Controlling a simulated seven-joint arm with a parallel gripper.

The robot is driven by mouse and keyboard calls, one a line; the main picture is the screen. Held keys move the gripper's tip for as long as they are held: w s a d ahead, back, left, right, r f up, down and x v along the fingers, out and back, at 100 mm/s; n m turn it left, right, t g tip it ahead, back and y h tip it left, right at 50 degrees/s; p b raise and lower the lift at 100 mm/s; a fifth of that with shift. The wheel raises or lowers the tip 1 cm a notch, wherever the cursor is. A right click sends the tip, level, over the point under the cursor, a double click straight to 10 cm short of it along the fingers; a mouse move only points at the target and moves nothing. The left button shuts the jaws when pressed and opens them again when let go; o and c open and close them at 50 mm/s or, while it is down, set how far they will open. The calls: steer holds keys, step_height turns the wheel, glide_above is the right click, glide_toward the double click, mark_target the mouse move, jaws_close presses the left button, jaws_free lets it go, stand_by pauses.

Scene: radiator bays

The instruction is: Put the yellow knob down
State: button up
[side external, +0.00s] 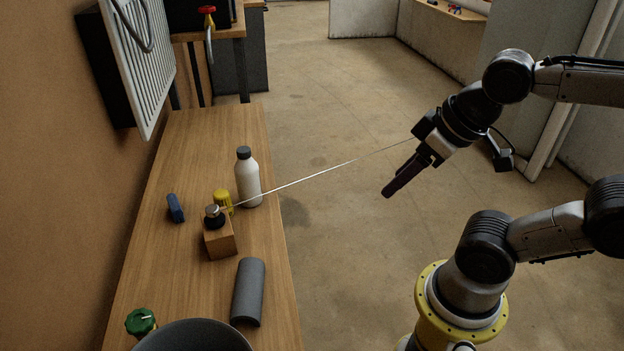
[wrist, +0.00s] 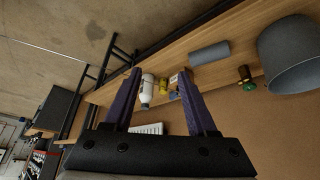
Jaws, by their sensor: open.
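The yellow knob (side external: 222,197) stands on the wooden bench, between a white bottle and a small wooden block. Its lower part is partly hidden by the block in the side view. In the wrist view the yellow knob (wrist: 165,86) shows small, beyond and between my fingers. My gripper (side external: 388,192) is in the air off to the right of the bench, well away from the knob. In the wrist view my gripper (wrist: 160,76) has its two purple fingers apart with nothing held between them.
A radiator (side external: 140,55) hangs left. A thin pale line crosses toward my gripper.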

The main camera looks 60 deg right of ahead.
mark_target(223, 194)
steer(key=w+r+t, duration=0.4)
steer(key=w+t, duration=0.1)
steer(key=w, duration=0.7)
steer(key=w+r+t, duration=0.5)
steer(key=w, duration=0.8)
steer(key=w+a+f+t, duration=0.2)
steer(key=w+f, duration=0.5)
steer(key=f, duration=0.5)
step_height(223, 194, down, 15)
steer(key=s+a+g, duration=0.2)
steer(key=g, duration=0.1)
steer(key=x, duration=1.3)
steer(key=shift+w, duration=0.2)
